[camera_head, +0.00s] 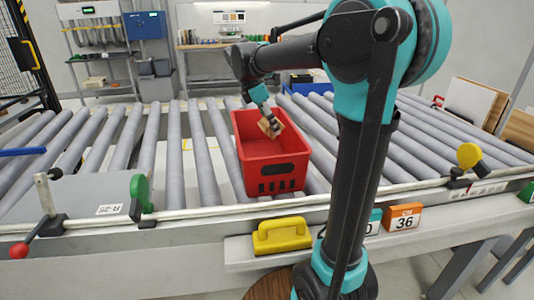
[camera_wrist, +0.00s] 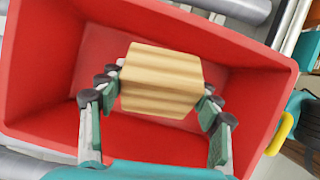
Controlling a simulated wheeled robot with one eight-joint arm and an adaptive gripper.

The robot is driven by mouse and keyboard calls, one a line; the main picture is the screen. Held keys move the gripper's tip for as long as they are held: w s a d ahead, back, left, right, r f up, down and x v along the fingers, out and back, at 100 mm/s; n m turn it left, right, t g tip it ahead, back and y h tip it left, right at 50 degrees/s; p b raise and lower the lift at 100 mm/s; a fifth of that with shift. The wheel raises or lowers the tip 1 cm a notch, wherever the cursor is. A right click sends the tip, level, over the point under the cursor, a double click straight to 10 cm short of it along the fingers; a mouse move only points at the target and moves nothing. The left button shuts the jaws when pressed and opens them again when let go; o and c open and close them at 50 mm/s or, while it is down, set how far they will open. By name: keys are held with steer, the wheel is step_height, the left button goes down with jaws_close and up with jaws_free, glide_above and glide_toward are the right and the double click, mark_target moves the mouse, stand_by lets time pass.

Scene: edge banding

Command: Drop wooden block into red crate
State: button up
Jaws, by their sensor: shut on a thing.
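The wooden block (camera_wrist: 161,80) is held between the two fingers of my gripper (camera_wrist: 158,98) in the wrist view. The block also shows small in the head view (camera_head: 270,125), tilted, at the end of my arm. My gripper (camera_head: 267,116) is shut on it over the opening of the red crate (camera_head: 276,178). The crate stands on the roller conveyor, and its floor and walls surround the block in the wrist view (camera_wrist: 40,70). I cannot tell exactly how far above the crate floor the block is. No other thing shows inside the crate.
The crate stands on grey conveyor rollers (camera_head: 203,150). A grey plate with a green knob (camera_head: 140,192) is at left. A blue bin (camera_head: 308,88) is behind.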

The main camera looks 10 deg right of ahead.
steer(key=o, duration=1.3)
steer(key=v, duration=1.2)
steer(key=shift+s, duration=0.1)
